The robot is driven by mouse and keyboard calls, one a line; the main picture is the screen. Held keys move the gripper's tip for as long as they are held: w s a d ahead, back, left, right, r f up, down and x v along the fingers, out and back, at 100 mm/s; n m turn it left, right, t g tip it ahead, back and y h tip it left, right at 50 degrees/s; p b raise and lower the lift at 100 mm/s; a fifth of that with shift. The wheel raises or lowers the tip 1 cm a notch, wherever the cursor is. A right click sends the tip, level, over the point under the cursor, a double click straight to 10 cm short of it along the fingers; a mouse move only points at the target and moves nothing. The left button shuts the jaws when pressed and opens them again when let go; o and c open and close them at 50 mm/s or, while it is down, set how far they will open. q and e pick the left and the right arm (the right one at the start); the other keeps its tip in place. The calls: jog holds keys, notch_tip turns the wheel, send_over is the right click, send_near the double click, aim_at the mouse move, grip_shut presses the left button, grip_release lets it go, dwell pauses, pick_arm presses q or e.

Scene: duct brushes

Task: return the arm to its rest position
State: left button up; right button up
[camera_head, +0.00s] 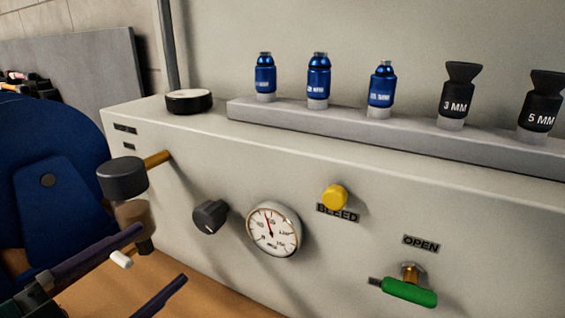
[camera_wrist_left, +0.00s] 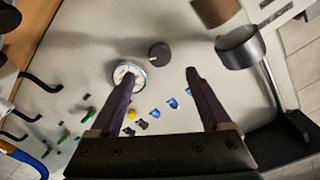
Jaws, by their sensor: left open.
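My left gripper (camera_head: 160,255) is at the lower left of the head view, with its two dark fingers apart and nothing seen between them. It is in front of the grey panel box (camera_head: 330,190), below a dark cylinder (camera_head: 122,178) at the end of a brass rod. In the left wrist view the open fingers (camera_wrist_left: 160,76) point towards the panel, with the round gauge (camera_wrist_left: 122,70) by the left fingertip and a dark knob (camera_wrist_left: 159,54) between and beyond the tips. My right gripper is not in view.
The panel carries a yellow bleed button (camera_head: 335,197) and a green-handled valve (camera_head: 409,292). Blue-bodied (camera_head: 318,82) and black (camera_head: 455,100) fittings stand on a raised rail (camera_head: 300,117). A brown part (camera_head: 132,213) hangs under the dark cylinder, close to my fingers. Hooks (camera_wrist_left: 42,85) line the wrist view's left.

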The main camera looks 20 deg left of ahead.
pick_arm(q)
jog(key=s+d+f+n+g+y+p, duration=0.1)
jog(key=s+d+n+g+y+p, duration=0.15)
jog(key=s+d+n+g, duration=0.7)
notch_tip(320, 180, up, 38)
jog(key=s+a+m+g+p, duration=0.1)
jog(key=a+m+g+p, duration=0.1)
jog(key=p, duration=3.6)
jog(key=shift+s+a+m+g+h, duration=0.15)
jog(key=shift+s+m+g+h, duration=0.35)
jog(key=shift+g, duration=0.75)
jog(key=shift+w+f, duration=0.1)
jog(key=shift+f, duration=0.05)
